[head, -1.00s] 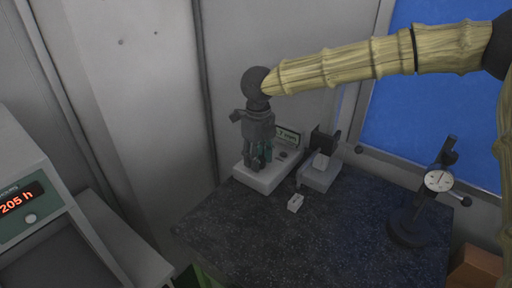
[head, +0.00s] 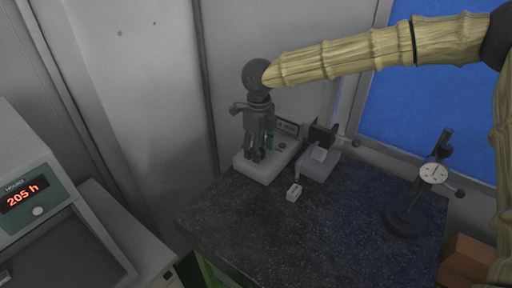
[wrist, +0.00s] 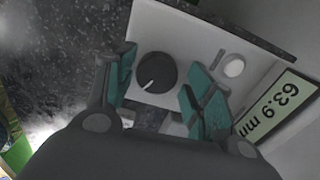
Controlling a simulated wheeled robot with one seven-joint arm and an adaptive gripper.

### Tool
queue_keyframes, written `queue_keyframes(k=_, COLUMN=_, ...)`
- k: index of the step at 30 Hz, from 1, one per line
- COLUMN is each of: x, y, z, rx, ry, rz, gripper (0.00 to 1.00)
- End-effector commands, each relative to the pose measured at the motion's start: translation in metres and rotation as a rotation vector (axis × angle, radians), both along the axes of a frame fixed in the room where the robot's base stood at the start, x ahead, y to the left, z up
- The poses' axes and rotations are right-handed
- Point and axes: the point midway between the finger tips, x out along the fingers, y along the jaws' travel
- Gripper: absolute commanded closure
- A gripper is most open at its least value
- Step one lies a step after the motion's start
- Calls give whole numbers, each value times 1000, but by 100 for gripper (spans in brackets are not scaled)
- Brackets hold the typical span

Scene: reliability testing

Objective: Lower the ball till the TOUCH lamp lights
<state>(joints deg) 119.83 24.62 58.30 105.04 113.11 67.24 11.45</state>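My gripper (head: 257,153), dark grey with teal finger pads, reaches down over a pale instrument box (head: 247,172) at the back of the table. In the wrist view the fingers (wrist: 160,88) stand apart with a black knob (wrist: 157,73) between or just beyond them. The knob has a white pointer line. I cannot tell whether a pad touches it. A round whitish lamp or button (wrist: 234,66) sits beside the right finger, with no clear glow and no readable label. A display (wrist: 278,106) reads about 63.9 mm. I cannot make out the ball.
Right of the box stands a small grey device (head: 318,162) with a dark head and a side rod. A small white block (head: 294,192) lies in front. A dial gauge on a stand (head: 432,173) is at the right. The dark speckled tabletop (head: 260,230) is mostly clear in front.

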Motion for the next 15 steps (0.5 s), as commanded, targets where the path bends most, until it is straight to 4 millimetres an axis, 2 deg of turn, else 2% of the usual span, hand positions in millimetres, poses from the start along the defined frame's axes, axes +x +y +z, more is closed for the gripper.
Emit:
queue_keyframes(k=10, x=-1, y=2, z=0, rx=1, ry=2, rz=3, gripper=39)
queue_keyframes(k=15, x=0, y=2, z=14, rx=3, ry=-1, rz=2, gripper=39)
